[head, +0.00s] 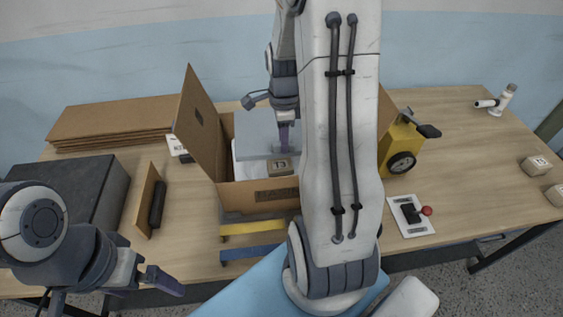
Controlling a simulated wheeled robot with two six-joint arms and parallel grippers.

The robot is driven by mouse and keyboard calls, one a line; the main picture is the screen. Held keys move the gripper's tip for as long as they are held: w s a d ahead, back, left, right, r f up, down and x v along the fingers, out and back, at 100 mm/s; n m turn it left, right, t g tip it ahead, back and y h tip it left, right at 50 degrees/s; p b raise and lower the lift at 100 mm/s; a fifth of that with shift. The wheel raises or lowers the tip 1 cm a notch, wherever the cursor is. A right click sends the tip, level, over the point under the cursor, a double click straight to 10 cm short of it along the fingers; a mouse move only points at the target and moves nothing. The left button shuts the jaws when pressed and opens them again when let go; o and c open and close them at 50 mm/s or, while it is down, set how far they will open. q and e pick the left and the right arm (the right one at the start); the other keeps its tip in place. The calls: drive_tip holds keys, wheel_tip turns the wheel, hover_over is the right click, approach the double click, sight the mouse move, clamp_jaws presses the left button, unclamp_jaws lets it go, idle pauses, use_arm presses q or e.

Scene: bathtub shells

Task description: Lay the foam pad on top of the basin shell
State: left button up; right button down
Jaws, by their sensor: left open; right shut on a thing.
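An open cardboard box (208,130) stands on the table. The grey-blue foam pad (256,128) is inside its opening, looking roughly flat. A white edge shows below and left of the pad, likely the basin shell (237,166); most of it is hidden by the pad and box wall. My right gripper (284,138) points down at the pad and is shut on it; my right arm hides the pad's right side. I cannot tell whether the pad rests on the shell. My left gripper (162,281) is open and empty, low at the left, away from the box.
Flat cardboard (110,120) and a dark case (85,190) are at left. A yellow device (399,148) and a switch plate (411,216) are right of the box.

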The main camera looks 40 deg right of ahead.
wheel_tip(320, 180, down, 8)
drive_tip(key=shift+s+f+p, duration=0.1)
drive_tip(key=shift+p, duration=0.75)
drive_tip(key=shift+f, duration=0.2)
drive_tip(key=shift+f+b, duration=0.45)
drive_tip(key=shift+f, duration=0.25)
drive_tip(key=c, duration=0.7)
unclamp_jaws()
drive_tip(key=shift+r, duration=0.1)
